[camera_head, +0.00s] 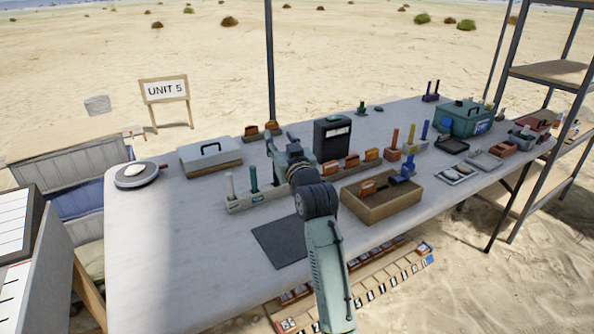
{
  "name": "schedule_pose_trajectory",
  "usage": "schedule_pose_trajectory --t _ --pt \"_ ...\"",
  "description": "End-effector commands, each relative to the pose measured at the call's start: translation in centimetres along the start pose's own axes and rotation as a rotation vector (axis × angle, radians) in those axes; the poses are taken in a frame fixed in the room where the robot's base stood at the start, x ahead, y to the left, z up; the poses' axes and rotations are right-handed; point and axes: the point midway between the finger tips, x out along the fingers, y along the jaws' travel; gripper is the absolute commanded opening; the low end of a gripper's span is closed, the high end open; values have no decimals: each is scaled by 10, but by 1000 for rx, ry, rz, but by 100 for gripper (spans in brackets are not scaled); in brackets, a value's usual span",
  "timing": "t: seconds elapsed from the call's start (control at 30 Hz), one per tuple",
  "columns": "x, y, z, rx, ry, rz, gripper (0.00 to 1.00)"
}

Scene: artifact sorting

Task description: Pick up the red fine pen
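I cannot single out the red fine pen with certainty at this size. Slim upright pen-like pieces stand in small holders on the long table (150,265). An orange-brown one (395,138), a yellow one (410,134) and a blue one (425,130) stand right of centre. A pale one (229,186) and a green one (253,178) stand in a grey holder left of my arm. My gripper (284,143) is over the table's middle, left of the black box and apart from the coloured pieces at right. My wrist partly hides it, so its opening is unclear.
A black box (332,137) stands close right of my gripper. A wooden tray (381,207) lies right of my forearm, a dark mat (279,243) left of it. A green case (465,118) and small trays fill the right end. The table's left front is clear.

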Motion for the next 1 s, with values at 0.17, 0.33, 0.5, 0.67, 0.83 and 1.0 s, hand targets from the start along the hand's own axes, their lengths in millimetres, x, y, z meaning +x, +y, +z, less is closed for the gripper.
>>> schedule_pose_trajectory --t 0.17,0.33,0.5,0.67,0.83,1.0 --pt "-10 56 34 22 -86 67 39" --pt "-13 61 58 27 -98 75 39" --pt "-16 60 94 28 -96 75 39" --pt "-15 59 115 23 -92 74 39" --pt "-1 60 116 22 -92 73 39" --pt "19 60 115 20 -94 71 39"
